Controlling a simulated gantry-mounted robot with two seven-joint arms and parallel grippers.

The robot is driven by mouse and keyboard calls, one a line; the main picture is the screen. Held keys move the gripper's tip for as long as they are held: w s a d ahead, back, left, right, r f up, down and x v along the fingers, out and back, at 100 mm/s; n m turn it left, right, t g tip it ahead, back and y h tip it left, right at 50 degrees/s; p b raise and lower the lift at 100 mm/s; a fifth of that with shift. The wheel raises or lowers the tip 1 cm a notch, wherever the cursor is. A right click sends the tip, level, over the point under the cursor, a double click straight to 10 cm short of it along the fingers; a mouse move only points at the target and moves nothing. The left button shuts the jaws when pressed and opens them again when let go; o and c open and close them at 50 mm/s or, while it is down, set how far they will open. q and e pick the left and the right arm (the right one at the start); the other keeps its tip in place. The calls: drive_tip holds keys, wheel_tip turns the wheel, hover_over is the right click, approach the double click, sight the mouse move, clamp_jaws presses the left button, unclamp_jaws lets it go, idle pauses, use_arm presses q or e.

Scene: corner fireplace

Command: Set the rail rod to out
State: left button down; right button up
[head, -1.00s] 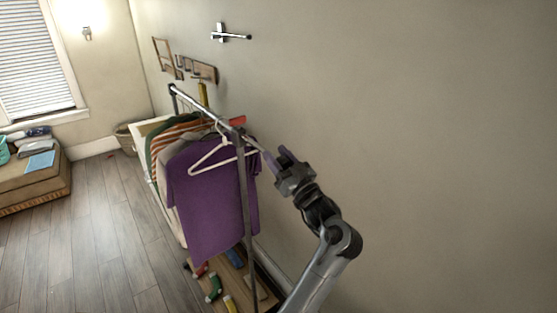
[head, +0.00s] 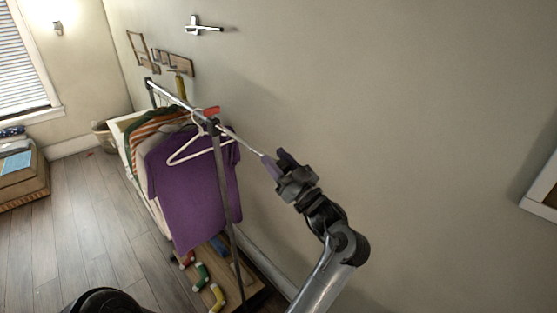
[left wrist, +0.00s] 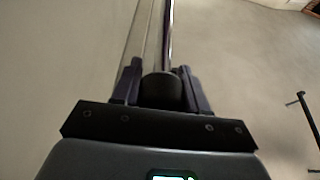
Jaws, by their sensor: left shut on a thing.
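A clothes rack with a metal rail (head: 180,97) stands along the wall. The thin rail rod (head: 240,141) sticks out past the rack's near post (head: 222,175), toward the right. My left gripper (head: 274,162) is shut on the rod's outer end, clear of the post. In the left wrist view the rod (left wrist: 168,35) runs away from between the fingers, and the left gripper (left wrist: 160,75) shows at the middle. The right gripper is not in view.
A purple shirt (head: 188,190) and a white hanger (head: 190,155) hang beside the near post. Several socks (head: 202,275) lie on the rack's low shelf. The wall is close behind; a wall hook (head: 200,27) is higher up. Floor (head: 80,220) is free at left.

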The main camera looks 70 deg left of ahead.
use_arm(q)
drive_tip(key=c, duration=0.9)
unclamp_jaws()
drive_tip(key=shift+d+r, duration=0.1)
drive_tip(key=shift+d, duration=0.05)
drive_tip(key=shift+o, duration=1.1)
drive_tip(key=shift+d, duration=0.1)
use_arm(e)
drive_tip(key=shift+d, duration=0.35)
use_arm(q)
drive_tip(key=shift+w, duration=0.1)
drive_tip(key=shift+d+f, duration=0.2)
drive_tip(key=shift+f, duration=0.05)
drive_tip(key=b+v, duration=0.3)
drive_tip(key=v, duration=0.7)
drive_tip(key=shift+b, duration=0.3)
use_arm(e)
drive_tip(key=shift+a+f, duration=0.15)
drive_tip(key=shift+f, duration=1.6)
use_arm(q)
drive_tip(key=shift+w, duration=0.1)
